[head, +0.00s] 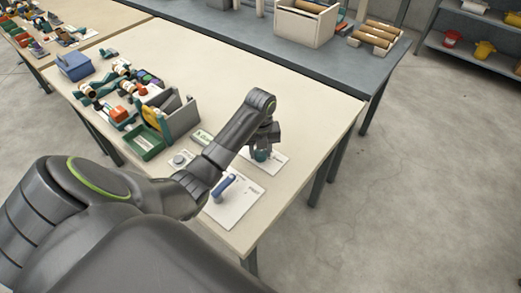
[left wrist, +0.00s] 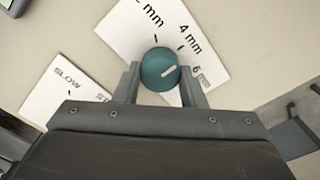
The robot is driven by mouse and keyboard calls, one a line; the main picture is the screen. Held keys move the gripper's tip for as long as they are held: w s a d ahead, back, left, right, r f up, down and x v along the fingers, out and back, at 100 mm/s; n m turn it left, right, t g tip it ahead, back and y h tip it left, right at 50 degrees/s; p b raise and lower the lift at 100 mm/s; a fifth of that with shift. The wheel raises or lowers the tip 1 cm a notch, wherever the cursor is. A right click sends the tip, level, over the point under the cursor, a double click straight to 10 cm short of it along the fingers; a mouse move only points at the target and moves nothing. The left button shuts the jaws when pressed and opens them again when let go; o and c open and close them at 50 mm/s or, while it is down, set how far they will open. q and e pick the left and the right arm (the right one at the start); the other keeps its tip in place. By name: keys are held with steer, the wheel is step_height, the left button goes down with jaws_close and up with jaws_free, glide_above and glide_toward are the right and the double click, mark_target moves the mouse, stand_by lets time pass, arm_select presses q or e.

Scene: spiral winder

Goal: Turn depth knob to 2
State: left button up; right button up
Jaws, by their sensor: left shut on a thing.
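The depth knob (left wrist: 160,68) is a round teal knob with a white pointer line. It sits on a white plate (left wrist: 140,30) with printed "mm" labels; "4 mm" and "6 mm" are readable, and the leftmost number is unclear. The pointer line aims right and slightly up, roughly between the 4 mm and 6 mm labels. My left gripper (left wrist: 160,82) is shut on the knob, one finger on each side. My right gripper is not in view.
A blue lever (head: 222,185) stands on a white plate (head: 240,205) nearer me. A plate marked "SLOW" (left wrist: 60,88) lies left in the wrist view. A grey knob (head: 180,160), a green tray (head: 143,143) and several parts lie to the left. The table's right end is clear.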

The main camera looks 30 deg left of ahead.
arm_select(q)
steer(key=shift+r+n+p, duration=0.2)
steer(key=shift+n+p, duration=0.1)
steer(key=shift+p, duration=0.2)
steer(key=n+p, duration=0.5)
steer(key=p, duration=0.1)
steer(key=shift+w+r+n+p, duration=0.1)
steer(key=shift+r+n+p, duration=0.05)
steer(key=shift+n+p, duration=0.2)
steer(key=n+p, duration=0.2)
steer(key=n, duration=0.1)
steer(key=shift+p, duration=0.35)
steer(key=shift+w+f+n+p, duration=0.1)
steer(key=shift+f+n+p, duration=0.1)
steer(key=shift+n+p, duration=0.8)
steer(key=shift+n, duration=0.35)
steer(key=o, duration=1)
steer(key=shift+f, duration=0.1)
